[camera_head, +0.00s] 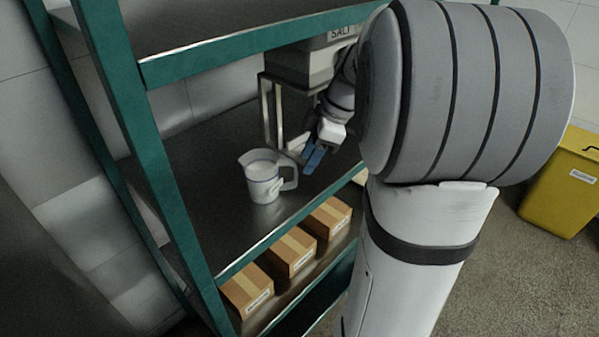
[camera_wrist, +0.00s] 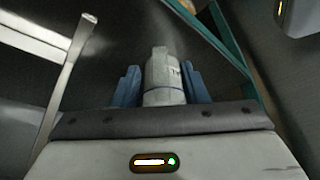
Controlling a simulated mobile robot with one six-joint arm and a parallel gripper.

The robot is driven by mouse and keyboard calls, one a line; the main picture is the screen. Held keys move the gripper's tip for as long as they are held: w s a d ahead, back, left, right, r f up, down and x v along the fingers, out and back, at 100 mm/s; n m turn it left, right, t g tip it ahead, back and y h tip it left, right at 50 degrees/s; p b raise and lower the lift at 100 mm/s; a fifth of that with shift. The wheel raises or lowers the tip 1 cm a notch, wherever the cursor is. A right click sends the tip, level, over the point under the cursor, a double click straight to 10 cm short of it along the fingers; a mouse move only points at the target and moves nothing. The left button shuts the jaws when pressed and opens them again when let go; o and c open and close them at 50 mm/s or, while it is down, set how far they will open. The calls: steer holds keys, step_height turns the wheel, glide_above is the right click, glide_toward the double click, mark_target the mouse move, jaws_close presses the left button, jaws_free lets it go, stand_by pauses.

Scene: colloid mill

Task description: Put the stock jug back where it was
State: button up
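The stock jug (camera_head: 263,178) is a pale jug with white contents, a blue line around it and a handle on its right side. It stands upright on the shelf (camera_head: 212,178) of the green-framed rack. My gripper (camera_head: 312,158), with blue fingers, is just right of the jug's handle and looks slightly apart from it. In the wrist view the jug (camera_wrist: 164,82) shows beyond and between the two spread fingers of my gripper (camera_wrist: 161,88). The fingers do not appear to grip it. The jug's lower part is hidden there.
A grey container labelled SALT (camera_head: 305,63) sits on a metal stand (camera_head: 268,110) behind my gripper. A green-edged upper shelf (camera_head: 250,55) is overhead. Cardboard boxes (camera_head: 291,252) line the shelf below. A yellow bin (camera_head: 562,185) stands at right. The shelf left of the jug is clear.

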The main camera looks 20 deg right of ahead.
steer(key=w+v, duration=0.1)
steer(key=v, duration=0.3)
steer(key=s+a+f+m+h, duration=0.2)
steer(key=s+a+f+m, duration=0.2)
steer(key=s+a+m, duration=0.2)
steer(key=s+a+f+m+h, duration=0.2)
steer(key=s+a+f+m, duration=0.2)
steer(key=s+a+m, duration=0.2)
steer(key=s+m, duration=0.1)
steer(key=s, duration=0.1)
steer(key=shift+s+a+f+m+t, duration=0.2)
steer(key=shift+s+a+m+t, duration=0.1)
steer(key=shift+s+t, duration=0.1)
steer(key=shift+r+p, duration=0.4)
steer(key=shift+r, duration=0.05)
